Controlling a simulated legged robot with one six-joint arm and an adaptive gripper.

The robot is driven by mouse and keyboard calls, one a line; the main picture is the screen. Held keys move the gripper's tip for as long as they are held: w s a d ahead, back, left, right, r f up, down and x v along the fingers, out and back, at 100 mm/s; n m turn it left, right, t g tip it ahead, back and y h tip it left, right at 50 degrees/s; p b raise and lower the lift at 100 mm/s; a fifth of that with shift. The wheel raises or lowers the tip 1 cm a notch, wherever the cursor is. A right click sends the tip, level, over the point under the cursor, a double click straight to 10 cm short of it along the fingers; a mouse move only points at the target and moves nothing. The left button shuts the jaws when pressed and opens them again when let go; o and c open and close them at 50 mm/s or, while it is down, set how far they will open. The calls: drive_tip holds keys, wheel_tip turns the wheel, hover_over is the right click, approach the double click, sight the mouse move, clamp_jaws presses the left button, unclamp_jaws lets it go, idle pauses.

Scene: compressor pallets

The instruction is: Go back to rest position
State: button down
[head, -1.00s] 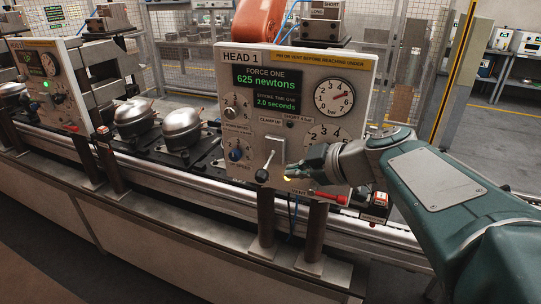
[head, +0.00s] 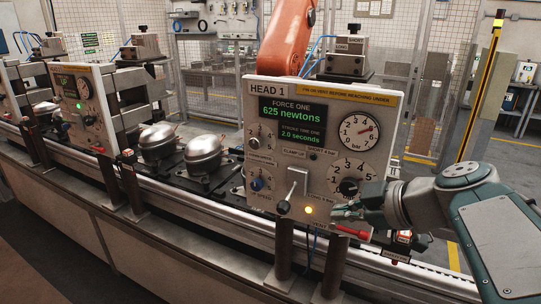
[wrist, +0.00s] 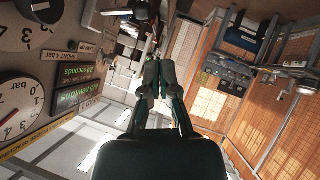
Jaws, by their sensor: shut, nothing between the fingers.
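My gripper (head: 337,209) is in front of the lower right part of the Head 1 control panel (head: 262,91) in the head view. Its fingers are together and empty, just right of a glowing amber button (head: 308,210). A gap shows between fingertips and button in the picture; their distance in depth is hard to tell. In the wrist view the shut fingers (wrist: 160,75) point away from the camera, with the panel's dials on the left side. A lever with a black ball (head: 284,207) hangs left of the button.
A red handle (head: 350,230) sticks out below my gripper at the panel's lower edge. The panel stands on posts before a rail. Compressors (head: 203,153) sit on the line at left. An orange robot arm (head: 288,40) stands behind. Open floor shows at right.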

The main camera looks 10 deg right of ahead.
drive_tip(key=s+a+f+m+g+h, duration=0.3)
drive_tip(key=s+f+m+h, duration=0.3)
drive_tip(key=s+f+m, duration=0.4)
drive_tip(key=shift+s+a+f+m+h, duration=0.15)
drive_tip(key=shift+s+f+m+h, duration=0.2)
drive_tip(key=shift+f+m, duration=0.95)
drive_tip(key=shift+r, duration=0.1)
idle(2.1)
